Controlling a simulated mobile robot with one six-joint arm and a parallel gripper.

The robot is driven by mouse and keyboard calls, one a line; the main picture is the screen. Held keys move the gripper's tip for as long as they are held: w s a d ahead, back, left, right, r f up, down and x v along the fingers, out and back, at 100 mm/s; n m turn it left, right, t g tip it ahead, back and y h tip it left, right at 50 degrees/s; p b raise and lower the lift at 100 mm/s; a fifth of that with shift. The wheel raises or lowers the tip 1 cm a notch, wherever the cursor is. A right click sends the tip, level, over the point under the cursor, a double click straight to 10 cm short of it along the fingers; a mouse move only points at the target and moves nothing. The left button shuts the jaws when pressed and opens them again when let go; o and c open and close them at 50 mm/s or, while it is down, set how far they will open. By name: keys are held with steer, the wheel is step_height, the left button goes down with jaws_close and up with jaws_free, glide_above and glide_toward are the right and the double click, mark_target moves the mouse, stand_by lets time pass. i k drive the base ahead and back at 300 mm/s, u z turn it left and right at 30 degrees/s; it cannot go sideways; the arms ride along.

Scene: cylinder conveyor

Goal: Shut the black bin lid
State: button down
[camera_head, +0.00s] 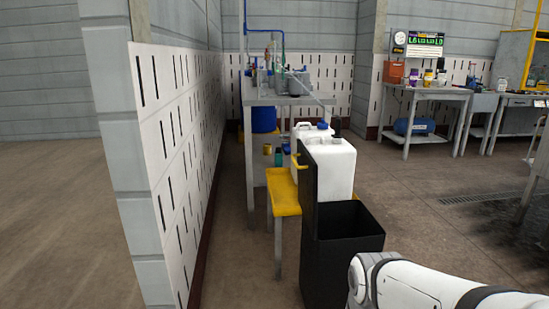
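The black bin (342,268) stands on the floor right of the picture's centre, with its dark opening facing up. Its black lid (309,197) appears open, standing upright along the bin's left side. A small yellow handle (298,162) shows at the lid's upper left edge. My white arm reaches in from the lower right, just right of the bin. My gripper is not in view.
A white jug (328,166) stands behind the bin, close to the raised lid. A yellow bench (284,195) is left of the lid. A slotted white wall panel (177,140) runs along the left. Open floor (450,230) lies to the right.

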mark_target(307, 168)
steer(key=u, duration=0.2)
steer(key=i, duration=1)
